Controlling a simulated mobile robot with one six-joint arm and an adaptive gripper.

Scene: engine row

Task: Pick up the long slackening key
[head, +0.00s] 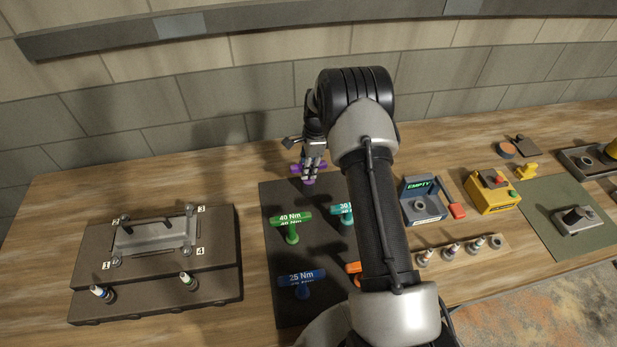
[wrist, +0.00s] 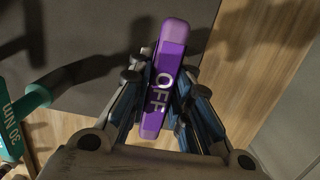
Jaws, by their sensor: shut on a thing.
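The long slackening key is purple, with "OFF" in white letters on its bar (wrist: 162,85). In the head view its purple parts (head: 308,181) show at the back of the dark mat, partly covered by my gripper. My gripper (head: 309,170) is shut on the purple key, and in the wrist view its two fingers (wrist: 160,105) close on the bar from both sides. The lower part of the key is hidden, so I cannot tell whether it touches the mat.
On the dark mat (head: 268,240) stand a green 40 Nm key (head: 291,222), a teal 30 Nm key (head: 341,211), a blue 25 Nm key (head: 302,280) and an orange one (head: 353,268). A metal-plated block (head: 160,262) stands left. An "EMPTY" display unit (head: 421,203) and yellow box (head: 490,194) stand right.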

